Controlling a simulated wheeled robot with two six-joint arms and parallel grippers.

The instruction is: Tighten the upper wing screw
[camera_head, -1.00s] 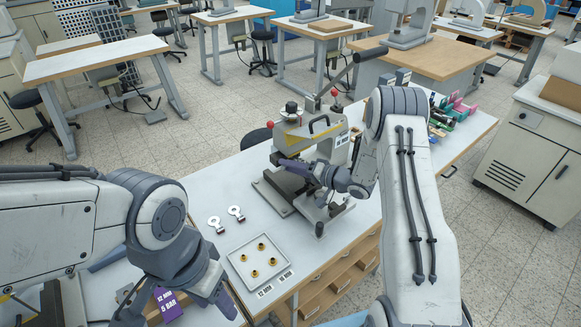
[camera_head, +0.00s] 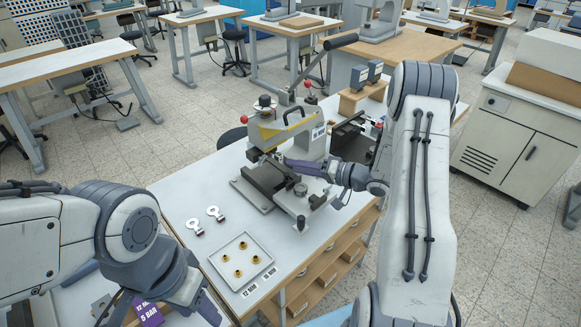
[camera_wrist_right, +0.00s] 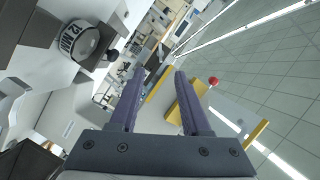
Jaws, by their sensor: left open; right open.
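The foil stamping press (camera_head: 305,140) stands on the white table, grey with a yellow stripe and a dark bed. My right gripper (camera_head: 287,162) reaches in from the right across the front of the press head, its purple fingers pointing left. In the right wrist view, my right gripper (camera_wrist_right: 159,78) is open with nothing held between the fingers. I cannot clearly pick out the upper wing screw; the right gripper may cover it. My left gripper (camera_head: 157,312) is open at the lower left, its fingers apart and partly cut off by the picture edge.
A white tray (camera_head: 219,259) with several brass pieces and two small metal pieces (camera_head: 205,219) lie left of the press. In the right wrist view, a round part marked 12 MM (camera_wrist_right: 80,40) is close by at upper left.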

